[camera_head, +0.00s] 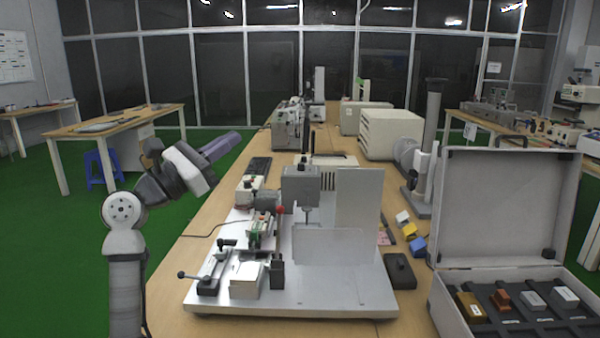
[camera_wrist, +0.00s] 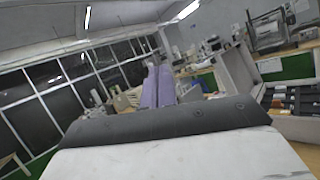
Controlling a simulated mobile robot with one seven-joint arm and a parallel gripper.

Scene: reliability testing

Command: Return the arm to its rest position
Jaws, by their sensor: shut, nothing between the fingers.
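My gripper (camera_head: 232,138) is raised at the left of the head view, with the arm folded above the table's left edge. Its purple-grey fingers point up and to the right, clear of everything on the table. In the wrist view the two fingers (camera_wrist: 158,84) stand side by side, closed, with nothing between them. The wrist view is tilted and shows windows, ceiling and benches beyond the fingers.
A test rig on a metal baseplate (camera_head: 340,296) stands mid-table, right of the arm. An open case (camera_head: 494,208) holding several blocks is at the right. Small coloured blocks (camera_head: 409,230) lie between them. Green floor (camera_head: 60,225) is open at the left.

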